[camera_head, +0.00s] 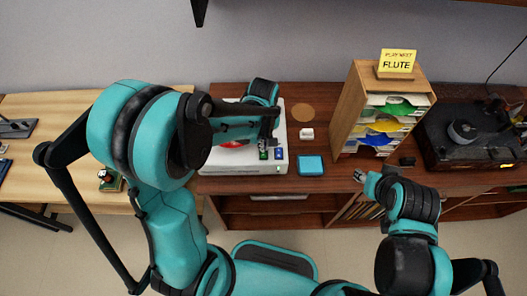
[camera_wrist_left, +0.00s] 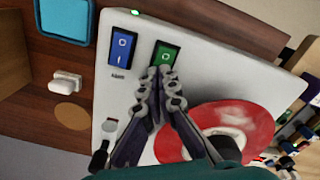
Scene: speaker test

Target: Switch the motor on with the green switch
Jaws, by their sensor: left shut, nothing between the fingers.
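The white device (camera_head: 222,162) stands on the brown cabinet; it also shows in the left wrist view (camera_wrist_left: 215,72). The green switch (camera_wrist_left: 168,51) is on its top beside the blue switch (camera_wrist_left: 122,47). In the head view the green switch (camera_head: 263,155) is small. A red disc (camera_wrist_left: 243,120) lies on the device, partly hidden by my left gripper (camera_wrist_left: 166,74). That gripper is shut and empty, its fingertips at the edge of the green switch; I cannot tell whether they touch. My right gripper (camera_head: 361,176) is over the cabinet's front edge, its jaws too small to judge.
A small green light (camera_wrist_left: 135,12) shows on the device's edge. A blue square pad (camera_head: 311,165) and a white block (camera_head: 307,133) lie to its right. A wooden rack (camera_head: 345,110) with a FLUTE sign (camera_head: 397,61) and a black turntable (camera_head: 470,140) stand farther right.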

